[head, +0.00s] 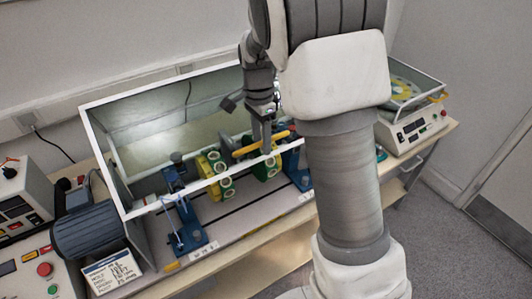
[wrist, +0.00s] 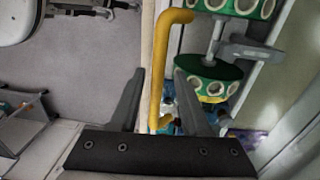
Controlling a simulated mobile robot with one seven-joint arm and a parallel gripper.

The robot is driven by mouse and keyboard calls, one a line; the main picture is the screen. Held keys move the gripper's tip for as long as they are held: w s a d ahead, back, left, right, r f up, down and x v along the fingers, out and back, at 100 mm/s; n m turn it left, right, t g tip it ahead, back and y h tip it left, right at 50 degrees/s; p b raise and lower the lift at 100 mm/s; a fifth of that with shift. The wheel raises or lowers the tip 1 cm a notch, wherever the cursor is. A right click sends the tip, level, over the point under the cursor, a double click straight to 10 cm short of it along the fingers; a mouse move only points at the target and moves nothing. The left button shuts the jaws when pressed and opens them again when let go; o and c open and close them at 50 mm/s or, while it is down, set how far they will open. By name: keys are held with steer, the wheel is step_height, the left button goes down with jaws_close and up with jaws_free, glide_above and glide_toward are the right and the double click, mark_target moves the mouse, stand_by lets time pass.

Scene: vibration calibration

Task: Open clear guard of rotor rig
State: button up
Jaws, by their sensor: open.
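The clear guard (head: 103,160) of the rotor rig is a see-through cover with a white frame. Its front rail carries a yellow handle (head: 262,144). I cannot tell whether the guard is raised at all. The rotor rig has a yellow disc (head: 207,165) and a green disc (head: 265,166) on a shaft between blue supports (head: 188,222). My gripper (head: 266,138) is at the handle, partly hidden by my arm. In the wrist view my gripper (wrist: 158,88) is open, and the handle (wrist: 159,70) runs between its fingers, not clamped.
A blue motor (head: 90,222) stands left of the guard, beside a control box with a red button (head: 45,269). A white instrument (head: 412,128) with a clear lid stands at the right. Floor is free in front.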

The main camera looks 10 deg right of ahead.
steer(key=shift+s+d+f, duration=0.1)
steer(key=shift+s+f, duration=0.3)
steer(key=shift+f, duration=0.15)
steer(key=shift+r, duration=0.1)
steer(key=w+r+p, duration=0.1)
steer(key=r+p, duration=0.1)
steer(key=w+a+r+p, duration=0.1)
steer(key=w+r+p, duration=0.1)
steer(key=r+p, duration=0.1)
steer(key=w+r+p, duration=0.1)
steer(key=r+p, duration=0.1)
steer(key=shift+w+a+r, duration=0.2)
steer(key=shift+w, duration=0.05)
steer(key=shift+w+r, duration=0.1)
steer(key=shift+w, duration=0.1)
steer(key=w+a+r, duration=0.2)
steer(key=w+r, duration=0.3)
steer(key=r, duration=0.4)
steer(key=shift+w, duration=0.25)
stand_by(0.7)
